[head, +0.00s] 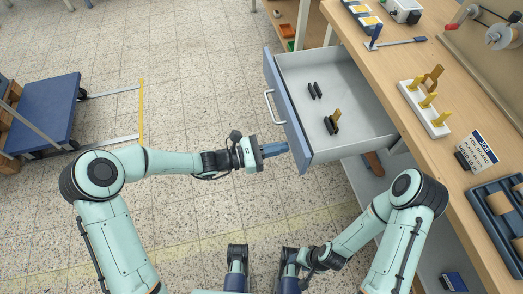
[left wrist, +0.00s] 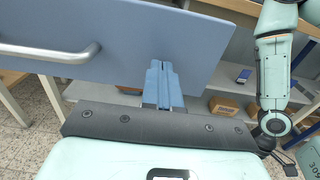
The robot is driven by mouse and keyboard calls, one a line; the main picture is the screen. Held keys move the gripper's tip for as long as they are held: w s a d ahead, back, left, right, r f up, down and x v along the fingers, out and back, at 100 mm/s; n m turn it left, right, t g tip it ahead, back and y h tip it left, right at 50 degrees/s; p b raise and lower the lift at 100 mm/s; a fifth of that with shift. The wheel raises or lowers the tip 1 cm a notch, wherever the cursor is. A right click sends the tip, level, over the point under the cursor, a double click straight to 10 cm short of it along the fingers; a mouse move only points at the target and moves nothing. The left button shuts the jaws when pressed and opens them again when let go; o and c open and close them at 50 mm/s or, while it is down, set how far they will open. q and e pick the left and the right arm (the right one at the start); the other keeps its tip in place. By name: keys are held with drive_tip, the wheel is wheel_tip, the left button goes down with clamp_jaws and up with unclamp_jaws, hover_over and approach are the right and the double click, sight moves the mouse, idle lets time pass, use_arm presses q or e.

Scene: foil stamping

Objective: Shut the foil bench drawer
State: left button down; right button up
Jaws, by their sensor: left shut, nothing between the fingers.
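The foil bench drawer (head: 352,88) is pulled out from the bench in the head view, with its blue front panel (head: 283,100) facing left. Its metal handle (head: 268,106) is on that panel and also shows in the left wrist view (left wrist: 50,54). My left gripper (head: 287,147) is shut and empty, its blue fingers pointing at the panel near its lower end in the head view. In the left wrist view the fingers (left wrist: 162,66) overlap the panel (left wrist: 115,35), right of the handle. I cannot tell whether they touch.
Small black pieces (head: 314,90) and a brass-coloured piece lie in the drawer. The wooden bench top (head: 400,65) holds a white stand with yellow pegs (head: 424,108) and a sign (head: 484,149). A blue cart (head: 45,110) stands at left. The floor between is clear.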

use_arm(q)
drive_tip(key=shift+w+d, duration=0.25)
drive_tip(key=shift+d, duration=0.45)
use_arm(e)
drive_tip(key=shift+f, duration=0.1)
